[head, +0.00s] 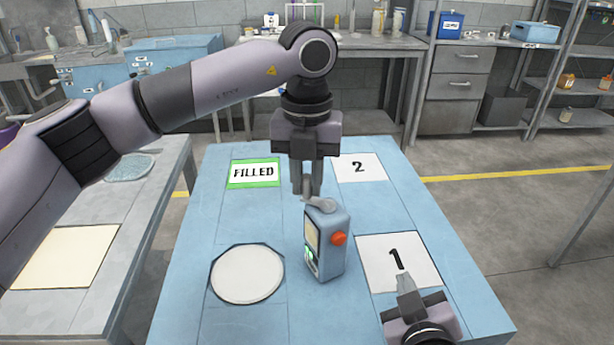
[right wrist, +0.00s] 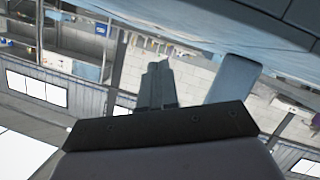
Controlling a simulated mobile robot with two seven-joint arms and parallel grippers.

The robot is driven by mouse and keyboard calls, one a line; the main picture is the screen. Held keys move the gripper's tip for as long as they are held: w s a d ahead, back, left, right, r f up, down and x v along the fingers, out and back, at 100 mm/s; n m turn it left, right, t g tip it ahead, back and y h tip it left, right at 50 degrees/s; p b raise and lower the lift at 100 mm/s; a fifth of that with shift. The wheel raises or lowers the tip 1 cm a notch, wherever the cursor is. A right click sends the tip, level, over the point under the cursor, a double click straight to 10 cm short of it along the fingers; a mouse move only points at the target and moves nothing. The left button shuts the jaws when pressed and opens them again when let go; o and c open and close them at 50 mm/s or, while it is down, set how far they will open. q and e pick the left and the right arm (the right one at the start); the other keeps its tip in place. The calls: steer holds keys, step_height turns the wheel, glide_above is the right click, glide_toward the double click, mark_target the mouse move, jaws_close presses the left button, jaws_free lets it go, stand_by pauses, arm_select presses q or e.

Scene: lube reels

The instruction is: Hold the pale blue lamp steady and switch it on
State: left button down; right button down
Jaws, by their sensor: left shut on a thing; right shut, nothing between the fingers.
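The pale blue lamp (head: 336,262) stands upright near the middle of the blue table. It has a round orange button (head: 339,239) on its right-hand face, and a cream panel with a small green patch on its left-hand face. My left gripper (head: 310,196) points down from above and is shut on the grey handle at the lamp's top. My right gripper (head: 405,284) is shut and empty, low at the right over the card marked 1, apart from the lamp. Its closed fingers (right wrist: 157,86) show in the right wrist view, beside a pale blue block (right wrist: 235,78) that looks like the lamp.
The blue table (head: 220,208) bears a white round pad (head: 247,274), a green-edged FILLED card (head: 254,173), a card marked 2 (head: 361,167) and a card marked 1 (head: 385,248). A grey bench (head: 128,215) stands at left. Table space between lamp and right gripper looks clear.

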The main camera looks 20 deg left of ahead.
mark_target(339, 239)
steer(key=shift+s+a+r+n+t+h, duration=0.1)
steer(key=shift+s+r+n+t+h, duration=0.2)
steer(key=shift+n+t+h, duration=0.3)
steer(key=shift+s+a+r+n+t, duration=0.1)
steer(key=shift+s+r+n+t, duration=0.35)
steer(key=shift+n+t, duration=0.4)
steer(key=s+a+r+n+t, duration=0.3)
steer(key=s+r+n+t, duration=0.1)
steer(key=s+t, duration=0.25)
steer(key=w+a, duration=0.5)
steer(key=w, duration=0.1)
steer(key=shift+a+g, duration=0.3)
steer(key=shift+a, duration=0.1)
steer(key=shift+a, duration=0.1)
stand_by(0.8)
